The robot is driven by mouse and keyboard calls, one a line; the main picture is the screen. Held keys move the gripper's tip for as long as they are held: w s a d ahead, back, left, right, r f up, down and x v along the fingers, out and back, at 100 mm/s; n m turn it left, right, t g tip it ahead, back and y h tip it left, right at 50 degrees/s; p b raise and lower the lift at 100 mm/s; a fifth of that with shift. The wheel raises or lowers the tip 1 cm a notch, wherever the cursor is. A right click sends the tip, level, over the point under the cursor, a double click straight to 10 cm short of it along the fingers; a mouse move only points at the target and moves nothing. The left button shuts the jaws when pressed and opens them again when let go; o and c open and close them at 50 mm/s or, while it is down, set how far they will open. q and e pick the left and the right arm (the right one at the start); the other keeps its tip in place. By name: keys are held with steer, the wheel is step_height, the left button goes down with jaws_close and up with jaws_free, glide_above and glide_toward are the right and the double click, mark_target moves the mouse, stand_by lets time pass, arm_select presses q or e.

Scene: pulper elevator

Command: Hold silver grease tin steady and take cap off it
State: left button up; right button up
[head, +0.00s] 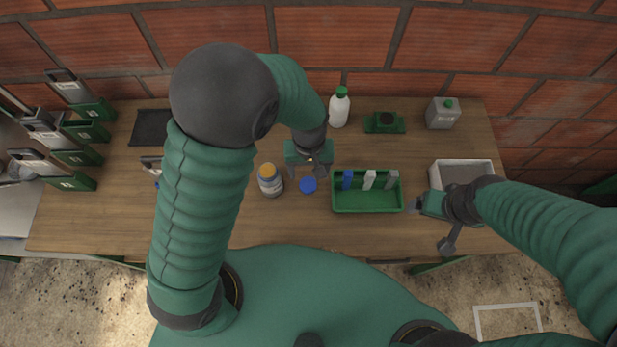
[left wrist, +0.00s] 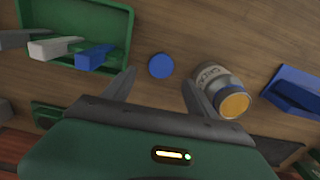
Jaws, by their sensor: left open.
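The silver grease tin (head: 270,180) stands on the wooden table, left of my left gripper (head: 307,176). Its top face is orange-yellow inside a bluish rim, and the left wrist view shows the tin (left wrist: 220,85) with its label. A round blue cap (head: 308,185) lies on the table to the right of the tin, apart from it. My left gripper is open and empty, its fingers spread on either side of the cap (left wrist: 161,66) in the picture; I cannot tell its height above it. My right gripper (head: 442,213) has its fingers apart near the table's front right, holding nothing visible.
A green tray (head: 367,209) with blue, white and grey items stands right of the cap. A grey box (head: 463,163) is behind my right gripper. Green-grey holders crowd the left.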

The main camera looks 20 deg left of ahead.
arm_select(q)
steer(key=s+a+r+m+t, duration=0.1)
steer(key=s+a+r, duration=0.1)
steer(key=a, duration=0.1)
steer(key=s+a+r+m, duration=0.1)
steer(key=s+a+r, duration=0.1)
steer(key=r, duration=0.1)
steer(key=s+a+r+m+t, duration=0.1)
steer(key=a+r, duration=0.2)
steer(key=shift+s+a+m+t, duration=0.3)
steer(key=shift+s, duration=0.1)
steer(key=shift+d, duration=0.15)
steer(key=shift+s+a, duration=0.1)
steer(key=shift+a, duration=0.35)
